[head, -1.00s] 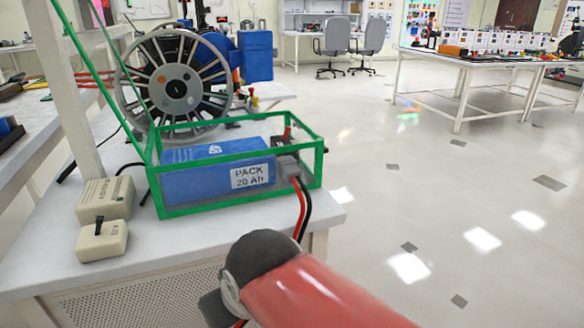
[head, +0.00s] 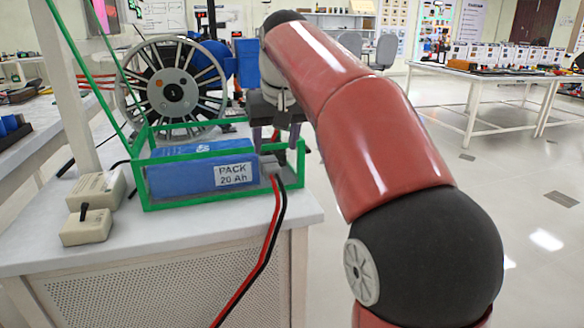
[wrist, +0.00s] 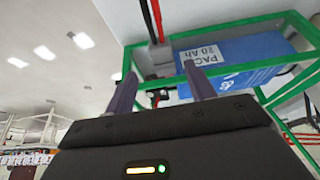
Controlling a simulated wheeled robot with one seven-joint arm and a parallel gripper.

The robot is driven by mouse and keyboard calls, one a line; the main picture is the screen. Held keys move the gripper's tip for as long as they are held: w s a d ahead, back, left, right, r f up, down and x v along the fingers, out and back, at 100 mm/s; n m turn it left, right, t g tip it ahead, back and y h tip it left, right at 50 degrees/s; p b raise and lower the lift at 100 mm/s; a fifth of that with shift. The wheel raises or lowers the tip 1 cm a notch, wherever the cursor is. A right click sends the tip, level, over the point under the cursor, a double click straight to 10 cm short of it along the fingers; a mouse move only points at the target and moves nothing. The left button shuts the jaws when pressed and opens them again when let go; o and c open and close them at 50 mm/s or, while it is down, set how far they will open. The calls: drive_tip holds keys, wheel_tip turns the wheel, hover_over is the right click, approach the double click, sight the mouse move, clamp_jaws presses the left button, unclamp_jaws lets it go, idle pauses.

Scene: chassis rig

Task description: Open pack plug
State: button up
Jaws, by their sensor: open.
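The blue battery pack (head: 200,172), labelled "PACK 20 Ah", lies inside a green frame (head: 170,205) on the bench. At its right end is a grey plug (head: 270,167), with a red and a black cable (head: 272,225) hanging from it over the bench edge. My gripper (head: 276,148) points down over this right end with its fingers apart and empty. In the wrist view, my gripper's fingers (wrist: 160,70) reach toward the frame, and the plug (wrist: 160,56) shows beyond and between them. I cannot tell whether a finger touches the plug.
A spoked wheel (head: 170,88) stands behind the frame. Green bars rise at its left. Two beige boxes (head: 92,208) sit on the bench (head: 120,240) to the left. The floor to the right is open, with a white table (head: 480,72) farther back.

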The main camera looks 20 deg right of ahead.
sight(272, 167)
drive_tip(key=b+x, duration=0.1)
drive_tip(key=x, duration=0.6)
drive_tip(key=shift+w+a+f, duration=0.1)
drive_tip(key=shift+w+f, duration=0.05)
